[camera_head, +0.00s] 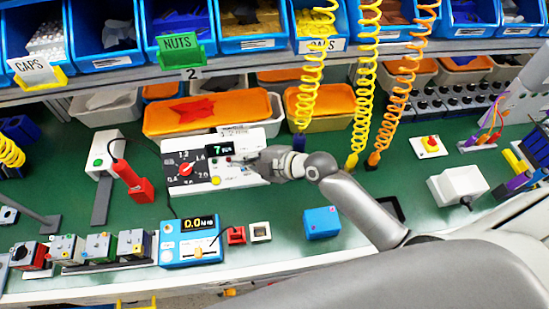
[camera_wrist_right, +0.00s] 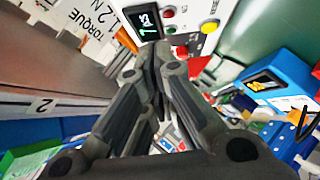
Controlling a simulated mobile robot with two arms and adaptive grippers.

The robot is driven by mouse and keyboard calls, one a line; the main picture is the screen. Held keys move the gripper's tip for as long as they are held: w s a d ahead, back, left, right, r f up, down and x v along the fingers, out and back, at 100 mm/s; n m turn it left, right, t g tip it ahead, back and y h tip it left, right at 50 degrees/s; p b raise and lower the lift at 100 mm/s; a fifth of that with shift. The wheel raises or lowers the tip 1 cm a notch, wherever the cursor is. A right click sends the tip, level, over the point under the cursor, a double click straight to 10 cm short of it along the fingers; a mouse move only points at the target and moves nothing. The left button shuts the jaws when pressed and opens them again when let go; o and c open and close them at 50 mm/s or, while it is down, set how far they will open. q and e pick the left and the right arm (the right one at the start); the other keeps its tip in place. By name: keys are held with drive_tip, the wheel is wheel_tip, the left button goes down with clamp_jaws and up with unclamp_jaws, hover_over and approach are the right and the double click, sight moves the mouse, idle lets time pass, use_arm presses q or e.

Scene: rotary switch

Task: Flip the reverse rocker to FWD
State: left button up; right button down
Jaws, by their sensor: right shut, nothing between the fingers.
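The white control box (camera_head: 232,179) stands at the back middle of the green bench, with a black dial and red rotary knob (camera_head: 186,169). Its lit green display (camera_head: 221,149) and yellow button (camera_head: 216,180) are at its right half. In the right wrist view the display (camera_wrist_right: 143,22), a red button (camera_wrist_right: 168,13), a green button (camera_wrist_right: 170,29) and the yellow button (camera_wrist_right: 209,26) show. I cannot make out the reverse rocker; the gripper covers part of the panel. My right gripper (camera_head: 258,163) is shut and empty at the box's right end; its fingertips (camera_wrist_right: 155,52) are close to the panel. Contact cannot be told.
Orange-lidded bins (camera_head: 207,112) stand behind the box. Coiled yellow (camera_head: 361,90) and orange (camera_head: 396,105) hoses hang right of it.

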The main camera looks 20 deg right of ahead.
use_arm(q)
drive_tip(key=f+b, duration=0.2)
drive_tip(key=shift+s+f, duration=0.4)
use_arm(e)
drive_tip(key=w+v, duration=0.1)
drive_tip(key=v, duration=0.8)
drive_tip(key=shift+s+d+r, duration=0.3)
drive_tip(key=shift+d+r, duration=0.1)
drive_tip(key=shift+r, duration=0.15)
